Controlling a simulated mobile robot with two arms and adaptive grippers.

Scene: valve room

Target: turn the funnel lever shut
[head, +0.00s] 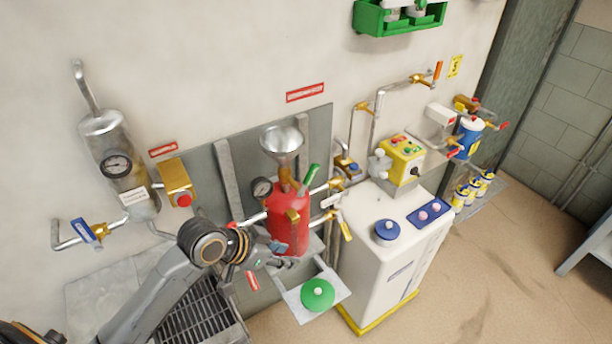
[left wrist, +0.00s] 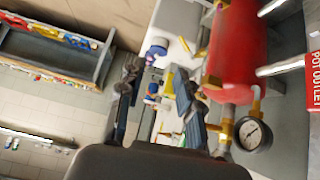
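The steel funnel (head: 282,140) stands upright on top of the red pot (head: 287,222). A green-handled lever (head: 310,178) sits just below the funnel on its right, its handle tilted up and to the right. My left gripper (head: 277,250) is in front of the lower part of the pot, below the funnel and the lever. In the left wrist view, my left gripper's fingers (left wrist: 158,105) are spread with a gap and hold nothing. The red pot (left wrist: 236,50) is at the right there; I cannot make out the funnel in that view. My right gripper is not in view.
A yellow lever (head: 346,229) hangs right of the pot, and a gauge (head: 262,188) is on its left. A white cabinet (head: 375,260) stands close on the right. A grated tray (head: 198,315) is under my arm.

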